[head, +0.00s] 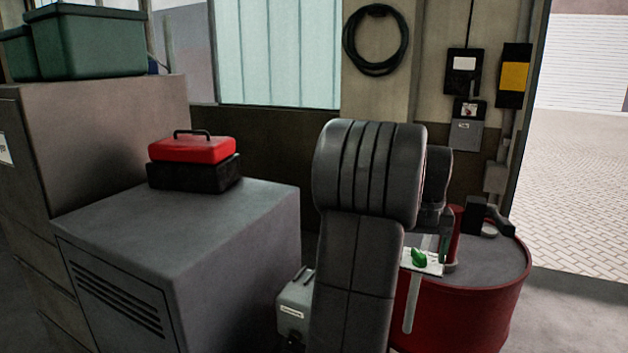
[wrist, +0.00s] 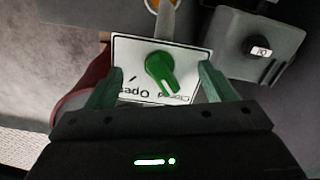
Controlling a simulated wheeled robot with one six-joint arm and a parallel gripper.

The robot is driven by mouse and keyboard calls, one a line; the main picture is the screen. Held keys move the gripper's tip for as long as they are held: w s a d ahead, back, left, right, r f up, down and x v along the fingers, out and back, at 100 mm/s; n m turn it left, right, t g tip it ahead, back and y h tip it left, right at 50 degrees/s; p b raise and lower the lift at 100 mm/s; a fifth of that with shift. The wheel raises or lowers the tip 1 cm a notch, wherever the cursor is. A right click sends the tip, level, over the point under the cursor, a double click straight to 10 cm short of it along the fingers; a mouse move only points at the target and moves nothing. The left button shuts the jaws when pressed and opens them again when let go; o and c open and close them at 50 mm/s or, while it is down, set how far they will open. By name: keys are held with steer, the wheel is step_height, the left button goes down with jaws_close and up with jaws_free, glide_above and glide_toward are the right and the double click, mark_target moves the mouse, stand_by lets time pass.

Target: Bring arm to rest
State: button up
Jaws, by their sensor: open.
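My gripper (wrist: 157,82) is open in the wrist view, its two greenish fingers apart with nothing between them in hold. A green rotary knob (wrist: 160,73) on a white lettered plate (wrist: 128,52) shows beyond and between the fingertips; I cannot tell whether a finger touches it. My gripper is not clearly visible there.
A red drum (head: 490,310) stands at right, with dark objects (head: 484,216) on top. A grey cabinet (head: 180,240) at left carries a red toolbox (head: 192,150). A small grey box (head: 295,305) is beside my arm. Open doorway at far right.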

steer(key=shift+m, duration=0.9)
